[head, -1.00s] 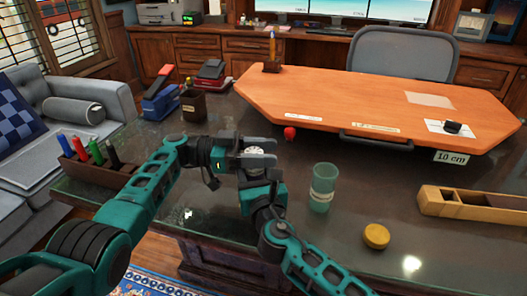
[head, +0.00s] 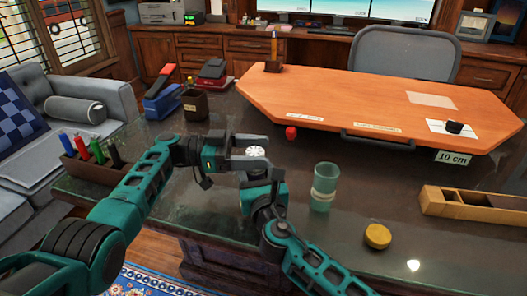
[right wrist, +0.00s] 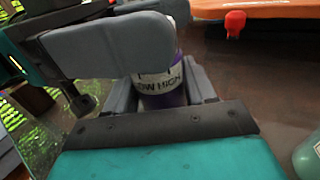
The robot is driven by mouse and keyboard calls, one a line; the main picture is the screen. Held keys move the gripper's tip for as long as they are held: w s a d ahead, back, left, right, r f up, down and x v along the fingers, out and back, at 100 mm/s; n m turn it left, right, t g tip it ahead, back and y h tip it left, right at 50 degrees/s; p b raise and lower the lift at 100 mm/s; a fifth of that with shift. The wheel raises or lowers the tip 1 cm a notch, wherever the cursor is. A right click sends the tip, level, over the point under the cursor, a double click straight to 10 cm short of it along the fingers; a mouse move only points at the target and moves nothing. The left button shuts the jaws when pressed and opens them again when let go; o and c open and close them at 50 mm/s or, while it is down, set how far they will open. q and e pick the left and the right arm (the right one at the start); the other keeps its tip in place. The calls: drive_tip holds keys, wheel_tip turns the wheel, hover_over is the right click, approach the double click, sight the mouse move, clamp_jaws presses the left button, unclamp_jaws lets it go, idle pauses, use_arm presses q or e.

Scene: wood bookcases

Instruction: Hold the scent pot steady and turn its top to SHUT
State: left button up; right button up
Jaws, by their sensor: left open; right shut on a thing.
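The scent pot (right wrist: 163,98) is purple with a pale band; part of the lettering reads "LOW HIGH" in the right wrist view. In the head view only its round white top (head: 255,152) shows clearly. My right gripper (head: 262,176) is shut on the pot's body from the near side. My left gripper (head: 256,151) is open, with its fingers on either side of the top. One grey left finger crosses in front of the pot's upper part in the right wrist view. The word SHUT and the top's pointer cannot be read.
A green glass jar (head: 324,187) and a yellow round lid (head: 377,236) stand to the right on the dark desk. A wooden box (head: 475,205) lies further right. A pen holder (head: 90,165) is at the left. An orange board (head: 380,100) fills the back.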

use_arm(q)
drive_tip(key=a, duration=1)
drive_tip(key=shift+w, duration=0.4)
drive_tip(key=shift+f, duration=0.15)
drive_tip(key=f+n+t, duration=0.1)
drive_tip(key=w+f+n+t+y, duration=0.1)
drive_tip(key=t, duration=0.1)
drive_tip(key=n+t, duration=0.1)
drive_tip(key=shift+w+a+f+t+y, duration=0.2)
drive_tip(key=shift+a+f+t+y, duration=0.05)
drive_tip(key=shift+f+t+y, duration=0.15)
drive_tip(key=shift+s+f+n+t, duration=0.1)
drive_tip(key=shift+n+t, duration=0.4)
drive_tip(key=shift+n, duration=0.1)
drive_tip(key=shift+s+n+t+y, duration=0.4)
drive_tip(key=shift+s+n+t, duration=0.15)
drive_tip(key=shift+t, duration=0.45)
drive_tip(key=s+d+r+n+t, duration=0.2)
drive_tip(key=s+r+t, duration=0.1)
drive_tip(key=s, duration=0.3)
drive_tip(key=x, duration=1.2)
drive_tip(key=shift+r, duration=0.2)
